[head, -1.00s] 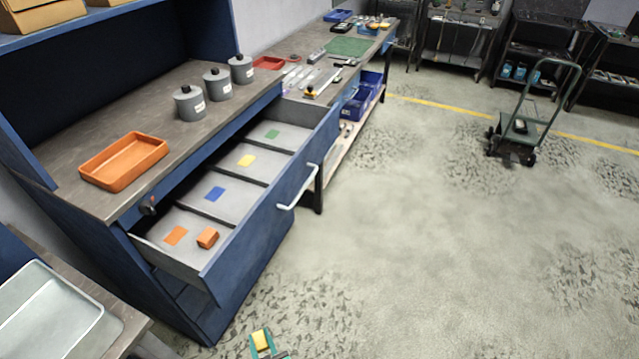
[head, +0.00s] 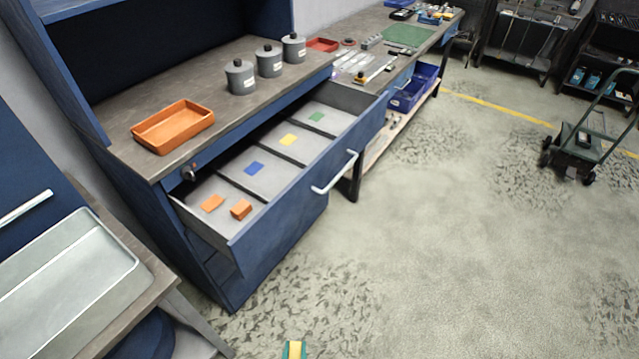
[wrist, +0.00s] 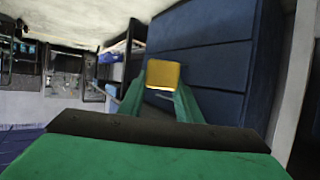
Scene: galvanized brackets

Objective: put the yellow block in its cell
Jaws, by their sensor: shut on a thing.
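My gripper (head: 294,350) is at the bottom edge of the head view, over the floor and in front of the drawer. It is shut on the yellow block (wrist: 163,73), which sits between the green fingers in the wrist view. The open drawer (head: 290,215) has several cells in a row, each with a coloured patch. The yellow patch (head: 289,140) lies in the second cell from the far end, and that cell is empty. Green (head: 316,117), blue (head: 254,168) and orange (head: 212,203) patches mark the others. An orange block (head: 241,209) lies beside the orange patch in the nearest cell.
An orange tray (head: 173,127) and several grey canisters (head: 269,62) stand on the workbench above the drawer. A grey metal tray (head: 70,270) is on a table at the left. A cart (head: 583,145) stands far right. Floor right of the drawer is clear.

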